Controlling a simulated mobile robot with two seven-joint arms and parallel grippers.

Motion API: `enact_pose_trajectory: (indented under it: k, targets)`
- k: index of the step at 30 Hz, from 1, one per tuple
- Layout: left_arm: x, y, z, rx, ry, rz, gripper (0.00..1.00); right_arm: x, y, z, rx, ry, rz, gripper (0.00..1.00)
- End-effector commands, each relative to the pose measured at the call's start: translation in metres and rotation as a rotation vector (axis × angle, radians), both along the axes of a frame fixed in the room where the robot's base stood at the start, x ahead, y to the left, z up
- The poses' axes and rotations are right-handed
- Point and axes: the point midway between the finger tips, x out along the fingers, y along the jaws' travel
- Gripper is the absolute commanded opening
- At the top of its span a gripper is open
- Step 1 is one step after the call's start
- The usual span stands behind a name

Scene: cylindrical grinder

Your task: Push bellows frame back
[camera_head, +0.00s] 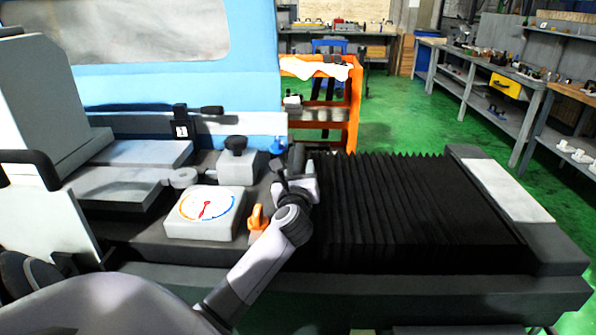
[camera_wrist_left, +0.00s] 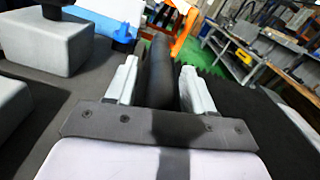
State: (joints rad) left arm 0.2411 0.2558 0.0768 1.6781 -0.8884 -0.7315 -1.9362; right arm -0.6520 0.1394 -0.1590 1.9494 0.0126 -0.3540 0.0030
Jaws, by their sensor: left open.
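The black pleated bellows (camera_head: 410,205) stretches over the machine bed from my left gripper to the right end. The bellows frame looks to be the dark upright edge (camera_head: 298,157) at the bellows' left end. My left gripper (camera_head: 294,168) is at this edge, its arm rising from the lower left. In the left wrist view the two light fingers of my left gripper (camera_wrist_left: 160,66) are apart, with a dark rounded bar (camera_wrist_left: 158,78) between them, probably the frame's edge. I cannot tell whether the fingers touch it. My right gripper is not in view.
Left of the gripper are a white dial gauge (camera_head: 205,212), an orange lever (camera_head: 258,220), a grey block with a black knob (camera_head: 237,165) and a blue knob (camera_head: 278,146). An orange cart (camera_head: 354,105) stands behind. A grey end plate (camera_head: 508,190) closes the bellows' right side.

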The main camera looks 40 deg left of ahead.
Motion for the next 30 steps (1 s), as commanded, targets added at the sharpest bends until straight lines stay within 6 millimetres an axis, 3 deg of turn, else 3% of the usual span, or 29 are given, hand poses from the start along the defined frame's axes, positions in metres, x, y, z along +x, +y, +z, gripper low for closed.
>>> enact_pose_trajectory:
  k: [9, 11, 14, 15, 23, 30]
  targets:
    - [0.002, 0.002, 0.000, 0.000, 0.000, 0.001, 0.53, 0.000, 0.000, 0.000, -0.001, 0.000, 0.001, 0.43]
    - [0.002, 0.002, 0.000, 0.000, 0.000, 0.001, 0.36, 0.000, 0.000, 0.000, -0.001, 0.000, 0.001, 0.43]
    - [0.002, 0.002, 0.000, 0.000, 0.000, 0.001, 0.04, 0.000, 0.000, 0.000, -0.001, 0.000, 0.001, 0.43]
    - [0.002, 0.002, 0.000, 0.000, 0.000, 0.001, 0.00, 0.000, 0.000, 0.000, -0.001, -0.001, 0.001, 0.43]
    - [0.007, -0.004, 0.000, -0.001, -0.001, -0.001, 0.00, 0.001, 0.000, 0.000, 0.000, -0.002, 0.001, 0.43]
    - [0.036, -0.039, 0.000, -0.004, -0.002, -0.005, 0.00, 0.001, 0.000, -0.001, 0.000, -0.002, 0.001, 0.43]
